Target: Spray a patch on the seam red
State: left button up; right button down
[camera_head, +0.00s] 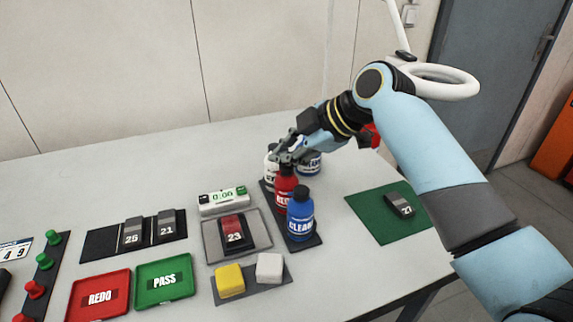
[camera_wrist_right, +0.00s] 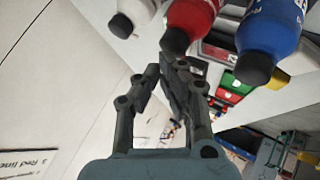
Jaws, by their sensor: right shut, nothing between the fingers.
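A red spray bottle (camera_head: 285,183) stands in a row between a white bottle (camera_head: 270,168) and a blue bottle labelled CLEAR (camera_head: 300,218). My right gripper (camera_head: 284,155) is shut and empty at the tops of the white and red bottles; I cannot tell whether it touches them. In the right wrist view, the closed fingers (camera_wrist_right: 168,72) are close to the black cap of the red bottle (camera_wrist_right: 193,18), with the white bottle (camera_wrist_right: 135,10) and blue bottle (camera_wrist_right: 268,30) either side. The part marked 23 (camera_head: 234,238), with a red area on top, lies in a grey tray (camera_head: 262,243). My left gripper is out of view.
A timer (camera_head: 223,200) stands behind the tray. Yellow (camera_head: 230,281) and white (camera_head: 269,267) blocks lie in front. Parts 25 (camera_head: 133,234) and 21 (camera_head: 167,224) are left; part 27 (camera_head: 400,205) lies on a green mat (camera_head: 375,222). REDO (camera_head: 74,308) and PASS (camera_head: 144,294) trays are front left.

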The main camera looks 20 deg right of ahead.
aim_at(285, 167)
jog(key=shift+f, duration=0.4)
jog(key=shift+r, duration=0.1)
dwell(0.4)
jog(key=shift+r+p, duration=0.7)
jog(key=shift+r, duration=0.15)
notch_tip(285, 167, up, 5)
jog(key=p, duration=0.4)
jog(key=shift+r+p, duration=0.1)
jog(key=shift+p, duration=0.25)
